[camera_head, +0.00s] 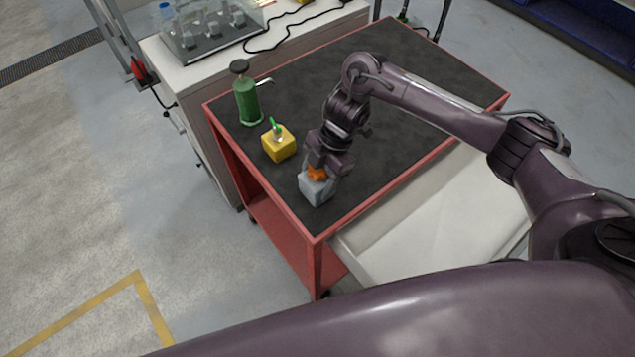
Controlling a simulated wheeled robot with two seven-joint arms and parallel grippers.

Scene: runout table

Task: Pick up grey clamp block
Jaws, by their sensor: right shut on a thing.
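The grey clamp block (315,191) is near the front left corner of the dark table top, with an orange part (317,172) at its top. My right gripper (318,176) comes down over it from above and is shut on it. The gripper hides part of the block's top. I cannot tell whether the block touches the table or is slightly raised. My left gripper is not in view.
A yellow block (279,144) with a green-tipped piece on it stands left of the gripper. A green bottle (247,98) with a dark cap stands behind it. The red-edged table (420,75) is clear at the back right. A white bench (185,70) adjoins it.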

